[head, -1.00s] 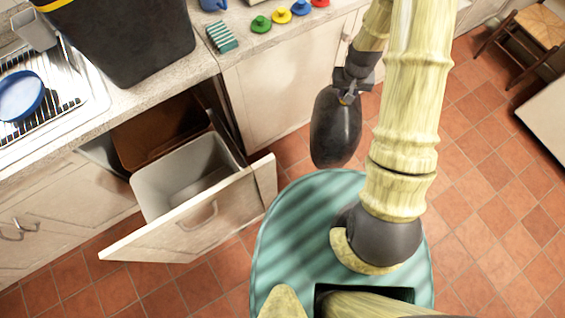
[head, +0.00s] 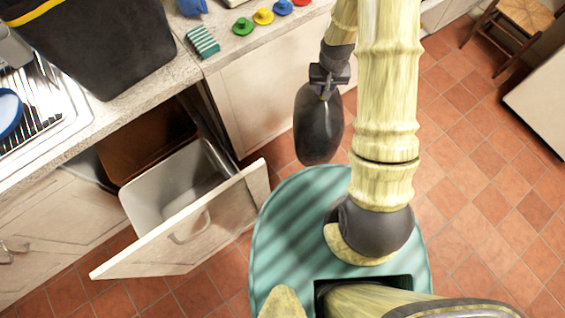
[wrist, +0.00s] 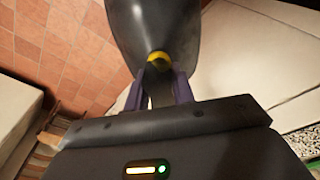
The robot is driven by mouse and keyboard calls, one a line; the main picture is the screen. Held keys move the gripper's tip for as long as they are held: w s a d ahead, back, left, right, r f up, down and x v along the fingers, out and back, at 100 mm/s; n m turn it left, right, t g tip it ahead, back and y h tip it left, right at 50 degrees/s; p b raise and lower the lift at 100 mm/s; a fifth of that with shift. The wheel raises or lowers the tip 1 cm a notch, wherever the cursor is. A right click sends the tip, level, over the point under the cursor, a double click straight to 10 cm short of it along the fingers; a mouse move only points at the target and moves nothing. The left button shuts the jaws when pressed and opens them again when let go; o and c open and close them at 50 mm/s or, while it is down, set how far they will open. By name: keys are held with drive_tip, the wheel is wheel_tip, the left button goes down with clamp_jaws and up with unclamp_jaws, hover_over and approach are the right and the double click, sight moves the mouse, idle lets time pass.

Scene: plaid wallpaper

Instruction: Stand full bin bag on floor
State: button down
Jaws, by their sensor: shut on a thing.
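The full bin bag (head: 318,125) is black and shiny and hangs below my gripper (head: 327,88), in front of the cabinets in the head view. My gripper is shut on the bag's neck. In the wrist view the bag (wrist: 155,25) fills the top middle, with a yellow tie between the fingers of my gripper (wrist: 158,88). The bag's bottom shows above my base's edge in the head view; how high it hangs over the floor is hard to tell. The tiled floor (head: 480,160) is terracotta and bare at the right.
A pulled-out drawer holds a grey bin (head: 150,203), left of the bag, beside a brown bin (head: 145,145). A large black container (head: 90,40) stands on the counter. A chair (head: 515,30) stands far right.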

drive_tip(key=a+f+m+b, duration=0.1)
drive_tip(key=a+f+b, duration=0.3)
drive_tip(key=f+b, duration=0.8)
drive_tip(key=s+a+f+m+b, duration=0.1)
drive_tip(key=a+f+b, duration=0.3)
drive_tip(key=f+b, duration=0.9)
drive_tip(key=s+a+f+m+b, duration=0.1)
drive_tip(key=a+f+m+b, duration=0.2)
drive_tip(key=f+b, duration=1)
drive_tip(key=shift+s+a+h+b, duration=0.2)
drive_tip(key=shift+a+h+b, duration=0.1)
drive_tip(key=shift+a+b, duration=0.85)
drive_tip(key=shift+d, duration=0.1)
drive_tip(key=shift+f+b, duration=1.4)
drive_tip(key=shift+f, duration=1.15)
drive_tip(key=shift+f+b, duration=1.4)
drive_tip(key=shift+f, duration=1.2)
